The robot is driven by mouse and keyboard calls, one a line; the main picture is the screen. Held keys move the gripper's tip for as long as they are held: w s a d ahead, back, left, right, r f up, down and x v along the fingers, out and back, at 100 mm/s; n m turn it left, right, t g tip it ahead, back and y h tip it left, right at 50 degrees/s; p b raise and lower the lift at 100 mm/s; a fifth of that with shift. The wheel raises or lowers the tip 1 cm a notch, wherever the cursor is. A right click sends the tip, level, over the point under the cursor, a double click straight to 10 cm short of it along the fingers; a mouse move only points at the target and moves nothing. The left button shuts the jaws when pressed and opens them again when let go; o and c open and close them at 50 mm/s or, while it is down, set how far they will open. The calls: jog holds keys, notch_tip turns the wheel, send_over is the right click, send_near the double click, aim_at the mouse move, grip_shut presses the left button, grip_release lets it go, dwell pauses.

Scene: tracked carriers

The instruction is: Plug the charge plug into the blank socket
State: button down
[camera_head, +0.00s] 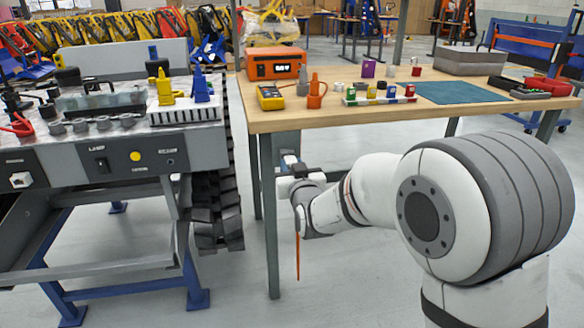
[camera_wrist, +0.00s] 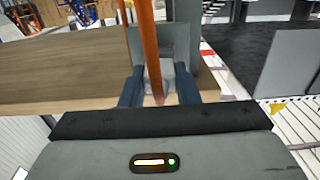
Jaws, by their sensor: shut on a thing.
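My gripper (camera_head: 290,168) is beside the bench's left front leg, below the bench top. In the wrist view its two dark blue fingers (camera_wrist: 159,88) are shut on a grey block-like piece, likely the charge plug (camera_wrist: 168,72). An orange cable (camera_wrist: 144,42) crosses in front of it. The orange cable also hangs straight down from my gripper in the head view (camera_head: 298,257). The carrier's front panel (camera_head: 205,150), left of my gripper, has a white socket (camera_head: 21,180) and a small round port (camera_head: 171,162). I cannot tell which is the blank socket.
The tracked carrier's black track (camera_head: 215,205) stands between its panel and my gripper. The wooden bench (camera_head: 430,108) carries an orange meter box (camera_head: 275,65), a yellow multimeter (camera_head: 270,97) and small parts. Free floor lies between the carrier and the bench legs.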

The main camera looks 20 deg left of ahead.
jog(key=shift+w+a, duration=0.1)
jog(key=shift+w, duration=0.15)
jog(key=c, duration=1)
grip_release()
jog(key=p+v, duration=0.2)
jog(key=v, duration=0.6)
jog(key=s+d+r+m+g+h+p, duration=0.3)
jog(key=d+r+g+h+p, duration=0.25)
jog(key=d+r+p, duration=1.35)
jog(key=s+d+r+m+g+h+p, duration=0.1)
jog(key=s+d+r+g+p, duration=0.1)
jog(key=s+d+r+p, duration=0.2)
jog(key=s+d+r+m+g+h+p, duration=0.1)
jog(key=s+d+r+g+p, duration=0.2)
jog(key=s+d+r+p, duration=0.2)
jog(key=s+d+r+m+g+h+p, duration=0.1)
jog(key=s+d+r+p, duration=0.3)
jog(key=s+p, duration=0.5)
jog(key=shift+s+d+r+g+h+p, duration=0.2)
jog(key=shift+s+d+g, duration=0.2)
jog(key=shift+s, duration=0.2)
jog(key=shift+s+d+r+g+h+p, duration=0.15)
jog(key=shift+s+d+g, duration=0.1)
jog(key=shift+s+d, duration=0.25)
